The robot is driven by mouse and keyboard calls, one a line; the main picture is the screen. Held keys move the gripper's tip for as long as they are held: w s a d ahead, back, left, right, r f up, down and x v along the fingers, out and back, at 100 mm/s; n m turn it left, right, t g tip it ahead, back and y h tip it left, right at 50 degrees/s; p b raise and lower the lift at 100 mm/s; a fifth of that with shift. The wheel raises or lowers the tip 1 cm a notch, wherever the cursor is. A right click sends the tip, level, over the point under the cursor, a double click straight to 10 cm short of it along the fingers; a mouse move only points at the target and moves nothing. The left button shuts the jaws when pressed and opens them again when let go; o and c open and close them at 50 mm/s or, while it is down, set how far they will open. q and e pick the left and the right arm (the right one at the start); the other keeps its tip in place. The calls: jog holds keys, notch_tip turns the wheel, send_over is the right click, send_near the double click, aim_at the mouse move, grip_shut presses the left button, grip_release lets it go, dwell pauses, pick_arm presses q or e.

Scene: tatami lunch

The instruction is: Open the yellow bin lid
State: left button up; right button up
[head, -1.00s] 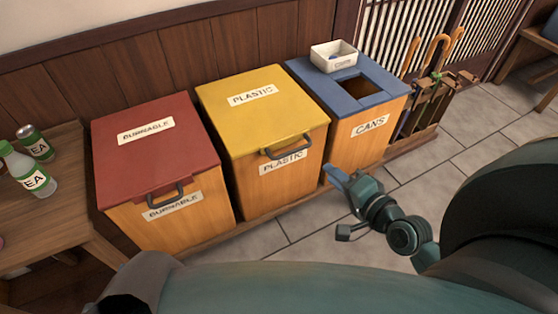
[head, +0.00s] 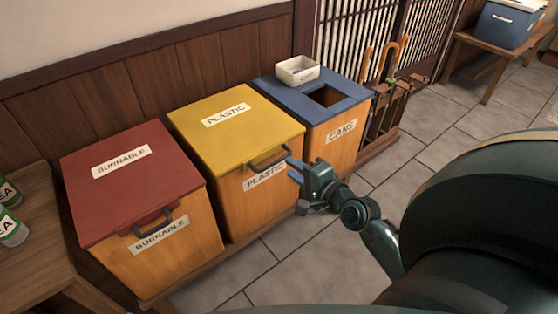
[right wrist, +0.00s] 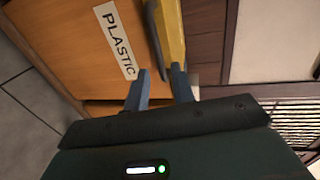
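The yellow lid (head: 232,125) marked PLASTIC lies shut on the middle wooden bin (head: 238,205). Its dark handle (head: 268,157) sticks out at the front edge. My right gripper (head: 292,169) is just right of the handle, near the bin's front right corner. In the right wrist view the two blue fingers (right wrist: 160,72) are apart with nothing held. The handle (right wrist: 156,40) and the yellow lid edge (right wrist: 171,30) lie just ahead of the fingertips; I cannot tell whether they touch. My left gripper is out of view.
A red-lidded bin (head: 130,180) stands left and a blue-topped cans bin (head: 335,110) right, with a white tray (head: 297,70) on it. An umbrella stand (head: 385,115) is beyond. A wooden table (head: 35,245) with bottles is at left. Tiled floor (head: 440,130) is open at right.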

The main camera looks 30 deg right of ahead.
aim_at(280, 158)
jog(key=b+x, duration=0.1)
jog(key=x, duration=0.5)
jog(key=shift+w+a+f, duration=0.1)
jog(key=shift+w, duration=0.05)
jog(key=shift+c, duration=0.2)
grip_shut()
